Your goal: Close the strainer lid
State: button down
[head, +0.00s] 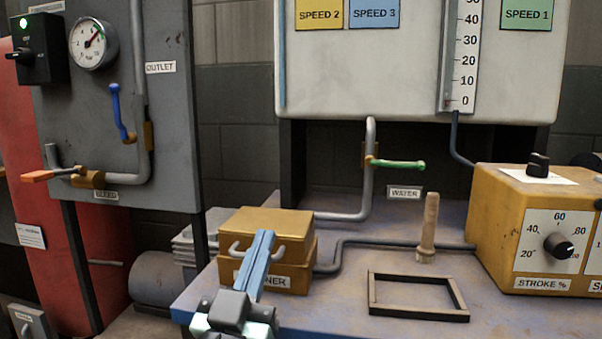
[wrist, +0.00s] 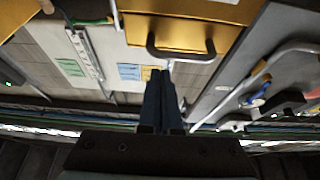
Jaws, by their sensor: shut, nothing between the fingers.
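The strainer is a yellow box whose label is partly covered by my gripper, at the left end of the bench in the head view. Its lid (head: 262,220) lies over the box body (head: 300,270), level or nearly so; I cannot tell if a small gap remains. A grey handle (head: 237,250) loops out from the front. My gripper (head: 264,236) is shut and empty, its blue fingers in front of the box and across the handle's middle. In the wrist view, the fingertips (wrist: 160,74) point toward the dark handle (wrist: 183,54) on the yellow box (wrist: 195,32); contact is unclear.
A pipe (head: 370,243) runs right from the strainer to a yellow dial box (head: 488,232). A wooden peg (head: 428,228) and dark square frame (head: 372,293) are on the bench. A grey panel (head: 165,100) with valves stands left.

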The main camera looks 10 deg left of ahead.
jog(key=f+t+b, duration=0.1)
jog(key=f+b, duration=0.1)
jog(key=b, duration=0.2)
jog(key=shift+s, duration=0.2)
jog(key=shift+f+b, duration=0.15)
jog(key=shift+b, duration=0.7)
jog(key=shift+t+b, duration=0.3)
jog(key=shift+b, duration=0.25)
